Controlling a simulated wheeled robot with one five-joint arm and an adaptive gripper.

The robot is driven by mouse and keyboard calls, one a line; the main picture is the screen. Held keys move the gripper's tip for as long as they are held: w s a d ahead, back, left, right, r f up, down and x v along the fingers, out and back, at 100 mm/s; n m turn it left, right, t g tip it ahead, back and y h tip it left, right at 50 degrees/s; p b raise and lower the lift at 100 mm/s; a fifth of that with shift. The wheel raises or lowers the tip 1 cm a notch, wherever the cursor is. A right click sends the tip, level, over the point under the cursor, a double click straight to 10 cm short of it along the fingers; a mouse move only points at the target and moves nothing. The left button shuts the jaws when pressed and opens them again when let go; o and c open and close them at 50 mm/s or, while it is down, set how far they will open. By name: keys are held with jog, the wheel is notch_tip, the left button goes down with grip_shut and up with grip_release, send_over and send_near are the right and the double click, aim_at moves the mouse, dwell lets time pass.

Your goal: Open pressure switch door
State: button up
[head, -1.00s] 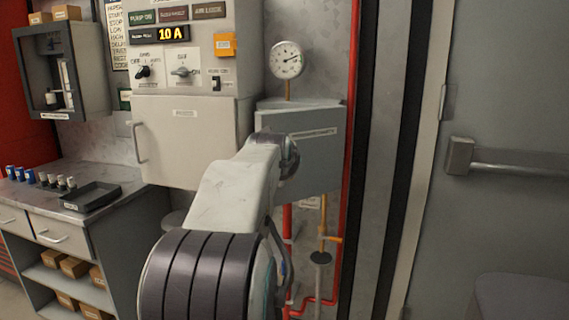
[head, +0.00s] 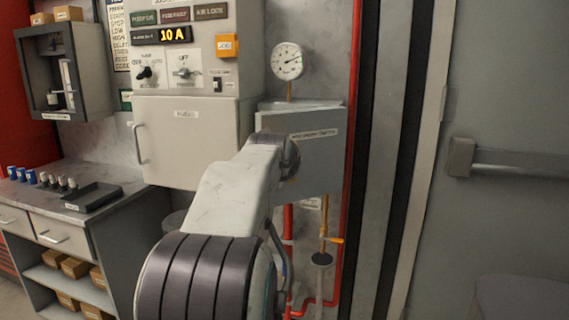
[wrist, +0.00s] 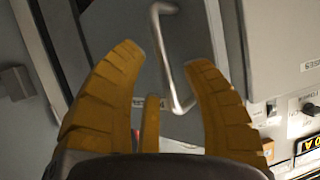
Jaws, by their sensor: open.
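The pressure switch door (head: 312,158) is a grey panel with a label near its top, on a box below the round gauge. I cannot tell whether it stands ajar. The wrist view shows a grey panel (wrist: 205,122) with a bent silver handle (wrist: 160,45), seen turned round. My gripper (wrist: 164,57) has its yellow fingers spread, and the handle shows between and beyond their tips. I cannot tell whether any finger touches it.
The fuse cabinet door (head: 185,145) with its own handle is just left. The gauge (head: 287,61) is above, red pipes (head: 351,120) run at the right, and a valve (head: 330,240) is below. A workbench (head: 60,195) stands at the left, and a grey door with a push bar (head: 515,163) at the right.

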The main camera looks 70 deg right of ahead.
jog(key=v, duration=1.1)
jog(key=shift+a, duration=0.3)
jog(key=shift+o, duration=0.3)
jog(key=shift+r, duration=0.15)
